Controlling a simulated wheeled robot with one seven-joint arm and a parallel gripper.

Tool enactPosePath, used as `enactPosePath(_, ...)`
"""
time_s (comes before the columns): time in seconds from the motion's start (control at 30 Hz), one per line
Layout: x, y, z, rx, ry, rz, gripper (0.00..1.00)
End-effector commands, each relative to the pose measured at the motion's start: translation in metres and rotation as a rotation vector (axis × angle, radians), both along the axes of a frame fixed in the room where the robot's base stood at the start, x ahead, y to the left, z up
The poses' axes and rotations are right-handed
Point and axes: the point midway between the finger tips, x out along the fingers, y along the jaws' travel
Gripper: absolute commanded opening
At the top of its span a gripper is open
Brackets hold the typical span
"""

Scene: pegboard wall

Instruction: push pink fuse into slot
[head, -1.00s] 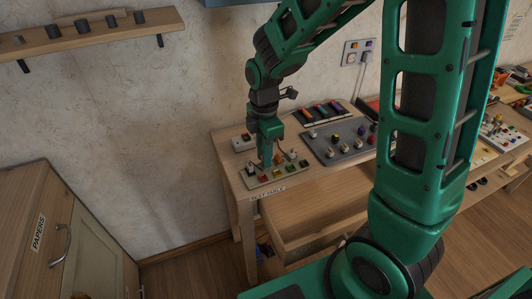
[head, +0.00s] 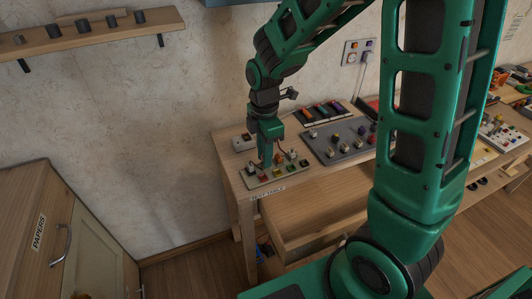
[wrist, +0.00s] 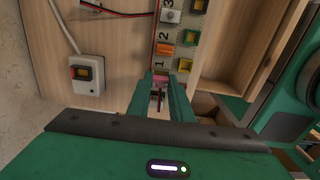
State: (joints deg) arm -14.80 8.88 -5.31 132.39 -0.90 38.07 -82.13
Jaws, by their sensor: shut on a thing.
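The pink fuse (wrist: 160,79) shows as a small pink patch between the fingertips of my gripper (wrist: 159,94) in the wrist view. My gripper is shut on it and also shows in the head view (head: 266,163), pointing down at the fuse panel (head: 254,183). An orange fuse (wrist: 164,51) and a pale one (wrist: 170,17) stand in the same row.
A white switch box (wrist: 87,73) with a red button and a cable stands on the table beside the panel. A grey board with several knobs (head: 340,138) lies to the right. An open drawer (head: 310,208) juts out below the table top.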

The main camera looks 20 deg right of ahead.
Motion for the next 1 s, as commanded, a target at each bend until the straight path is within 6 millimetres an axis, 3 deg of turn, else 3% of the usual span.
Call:
enactPosePath(0.43, -0.0001, -0.0002, -0.0096, 0.000, 0.001, 0.000, 0.00)
enactPosePath(0.47, 0.0000, -0.0002, -0.0096, 0.000, 0.000, 0.000, 0.24)
enactPosePath(0.53, 0.0000, -0.0002, -0.0094, 0.000, 0.000, 0.000, 0.41)
enactPosePath(1.0, 0.0006, -0.0002, -0.0024, 0.000, -0.002, 0.000, 0.41)
